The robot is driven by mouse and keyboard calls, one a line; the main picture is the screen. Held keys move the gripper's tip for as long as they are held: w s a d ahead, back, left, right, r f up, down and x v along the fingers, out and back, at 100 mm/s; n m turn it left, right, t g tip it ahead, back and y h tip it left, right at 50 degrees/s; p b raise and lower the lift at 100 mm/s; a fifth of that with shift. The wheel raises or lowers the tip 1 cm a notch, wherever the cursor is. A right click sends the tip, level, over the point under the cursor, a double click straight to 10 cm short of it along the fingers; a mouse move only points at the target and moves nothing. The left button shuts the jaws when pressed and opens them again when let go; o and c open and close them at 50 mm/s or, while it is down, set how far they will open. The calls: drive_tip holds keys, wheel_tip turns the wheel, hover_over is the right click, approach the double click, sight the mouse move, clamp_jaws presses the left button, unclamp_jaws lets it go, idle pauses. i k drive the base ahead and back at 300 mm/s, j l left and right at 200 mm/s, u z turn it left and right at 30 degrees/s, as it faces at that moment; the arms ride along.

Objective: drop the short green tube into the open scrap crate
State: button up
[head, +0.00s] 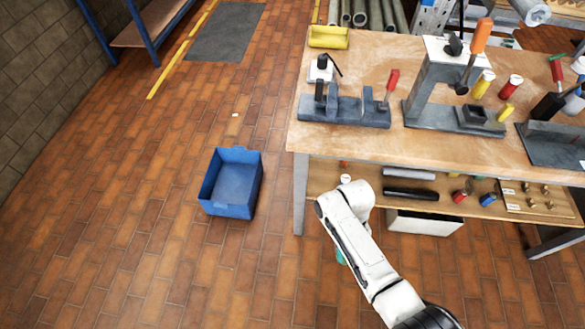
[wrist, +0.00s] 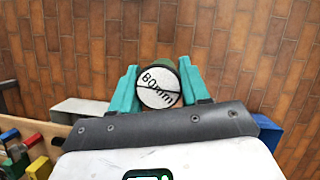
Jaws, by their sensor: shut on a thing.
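The open scrap crate (head: 228,210) is a blue box on the brick floor, left of the workbench, and it looks empty. My gripper (wrist: 158,90) has teal fingers shut on the short green tube (wrist: 158,86). The tube's pale end face, marked 80mm, faces the wrist camera, with a little green showing behind it. In the head view my white arm hides most of the gripper, and only a bit of teal shows to the right of the crate. The tube cannot be made out there.
The wooden workbench (head: 350,145) stands right of the crate, with clamps and tools on top and a loaded lower shelf. A grey mat (head: 225,32) lies farther back. A blue-framed rack (head: 150,25) stands at top left. The floor around the crate is mostly clear.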

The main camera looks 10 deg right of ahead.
sight(232, 179)
drive_tip(key=i+j, duration=0.55)
drive_tip(key=j, duration=0.2)
drive_tip(key=i+j, duration=0.6)
drive_tip(key=j, duration=0.15)
drive_tip(key=i+j, duration=0.55)
drive_tip(key=j, duration=0.15)
drive_tip(key=i+j, duration=0.55)
drive_tip(key=j, duration=0.2)
